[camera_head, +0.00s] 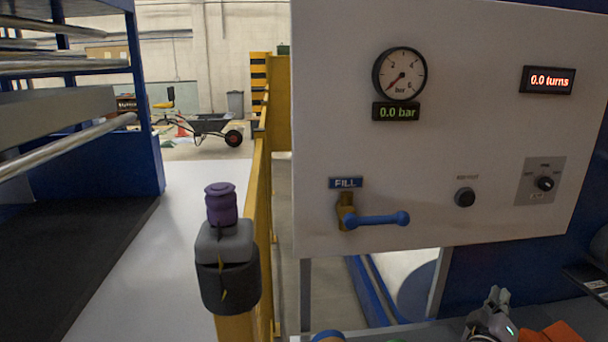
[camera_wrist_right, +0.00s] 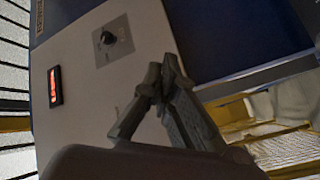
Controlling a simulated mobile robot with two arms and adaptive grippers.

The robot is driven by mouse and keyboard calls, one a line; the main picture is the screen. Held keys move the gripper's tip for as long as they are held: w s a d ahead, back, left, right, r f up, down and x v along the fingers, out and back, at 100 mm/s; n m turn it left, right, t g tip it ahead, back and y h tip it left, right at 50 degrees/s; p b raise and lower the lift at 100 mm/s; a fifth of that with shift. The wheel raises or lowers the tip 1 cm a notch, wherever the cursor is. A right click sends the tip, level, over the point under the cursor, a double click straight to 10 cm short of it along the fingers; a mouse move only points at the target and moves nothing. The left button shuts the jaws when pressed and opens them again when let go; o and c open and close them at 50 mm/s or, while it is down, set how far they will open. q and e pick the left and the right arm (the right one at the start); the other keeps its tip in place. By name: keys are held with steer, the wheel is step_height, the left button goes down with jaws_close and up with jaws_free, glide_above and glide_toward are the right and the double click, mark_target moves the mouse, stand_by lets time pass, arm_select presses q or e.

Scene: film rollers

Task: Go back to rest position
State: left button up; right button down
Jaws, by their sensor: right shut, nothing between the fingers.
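My right gripper (camera_head: 496,300) shows at the lower right of the head view, below the white control panel (camera_head: 470,110) and apart from it. In the right wrist view its fingers (camera_wrist_right: 160,82) are shut with nothing between them, and the panel (camera_wrist_right: 90,100) lies beyond them. My left gripper is not in either view.
The panel carries a pressure gauge (camera_head: 399,74) at 0.0 bar, a turns display (camera_head: 548,80) at 0.0, a blue-handled FILL valve (camera_head: 376,220), a black button (camera_head: 465,197) and a knob (camera_head: 545,183). A yellow rail (camera_head: 260,190) and metal rollers (camera_head: 70,148) stand to the left.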

steer(key=s+a+f+g+y, duration=0.1)
steer(key=s+f, duration=0.1)
steer(key=f, duration=0.1)
steer(key=s+a+f+g+y, duration=0.1)
steer(key=s+f, duration=0.2)
steer(key=s+a+f+m+g+y, duration=0.1)
steer(key=s+a+f, duration=0.1)
steer(key=s+f, duration=0.1)
steer(key=shift+a+f, duration=0.1)
steer(key=shift+f, duration=0.5)
steer(key=s+a+f+n+g+y, duration=0.1)
steer(key=s+a+f+g+y, duration=0.4)
steer(key=s+a, duration=0.55)
steer(key=s+a+f+g+y, duration=0.2)
steer(key=s+a+f+y, duration=0.4)
steer(key=s, duration=0.7)
step_height(320, 180, down, 25)
steer(key=s+a+g+h, duration=0.1)
steer(key=a+g, duration=0.1)
steer(key=s+d+f, duration=0.1)
steer(key=s+f, duration=0.7)
steer(key=f, duration=0.1)
steer(key=s+d+f, duration=0.2)
steer(key=s+f, duration=0.6)
steer(key=s, duration=0.1)
steer(key=shift+s+d+f+g+h, duration=0.25)
steer(key=shift+f+g+h, duration=0.05)
steer(key=shift+f+g, duration=0.1)
